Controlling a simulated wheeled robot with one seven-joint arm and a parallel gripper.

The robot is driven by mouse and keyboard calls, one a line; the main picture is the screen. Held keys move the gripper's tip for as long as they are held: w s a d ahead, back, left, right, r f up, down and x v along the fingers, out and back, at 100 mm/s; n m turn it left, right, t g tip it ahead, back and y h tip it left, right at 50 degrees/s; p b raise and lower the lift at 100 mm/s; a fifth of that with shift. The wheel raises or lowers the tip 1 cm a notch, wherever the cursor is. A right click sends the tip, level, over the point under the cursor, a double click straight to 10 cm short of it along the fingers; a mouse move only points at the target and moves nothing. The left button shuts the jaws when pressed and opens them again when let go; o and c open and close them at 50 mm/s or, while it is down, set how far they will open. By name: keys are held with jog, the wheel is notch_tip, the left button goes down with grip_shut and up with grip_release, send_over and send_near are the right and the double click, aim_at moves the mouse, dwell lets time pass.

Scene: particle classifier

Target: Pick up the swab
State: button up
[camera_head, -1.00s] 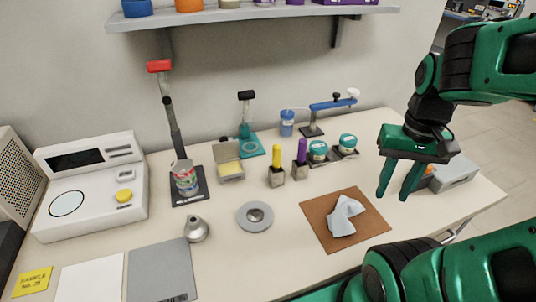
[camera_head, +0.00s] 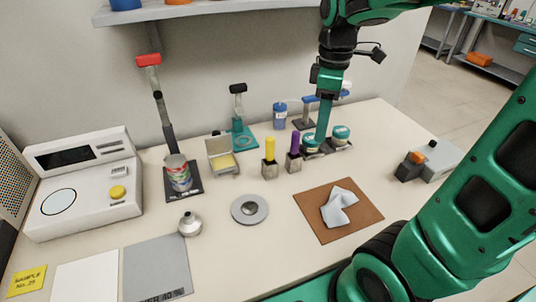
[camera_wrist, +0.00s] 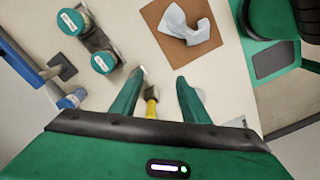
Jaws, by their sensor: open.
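Two upright stick-like handles, one yellow (camera_head: 269,149) and one purple (camera_head: 294,145), stand in small grey blocks mid-table. I cannot tell for sure which thing is the swab. My gripper (camera_head: 322,146) is high and pointing down, overlapping the jars just right of the purple handle in the head view. In the wrist view my gripper (camera_wrist: 161,77) is open and empty. The yellow handle (camera_wrist: 151,107) shows between its fingers, below and apart from them. The purple handle is not clearly seen there.
Two teal-lidded jars (camera_head: 341,131) stand close by, with a blue cup (camera_head: 280,116) behind. A pale cloth (camera_head: 338,208) lies on a brown mat (camera_head: 365,212). A metal dish (camera_head: 249,209) and can (camera_head: 179,174) are further left. A shelf (camera_head: 175,12) overhangs the back.

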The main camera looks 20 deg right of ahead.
aim_at(270, 138)
jog(key=w+a+n, duration=0.5)
jog(key=a+n, duration=0.1)
jog(key=w+a+r+n, duration=0.1)
jog(key=w+a+n, duration=0.2)
jog(key=n, duration=0.1)
jog(key=shift+w+a, duration=0.35)
jog(key=shift+w+a+f+n, duration=0.1)
jog(key=shift+w+a+n, duration=0.05)
jog(key=shift+a+n, duration=0.15)
notch_tip(270, 138, down, 4)
jog(key=shift+f, duration=0.15)
jog(key=shift+d+f, duration=0.15)
jog(key=shift+f, duration=2.95)
grip_shut()
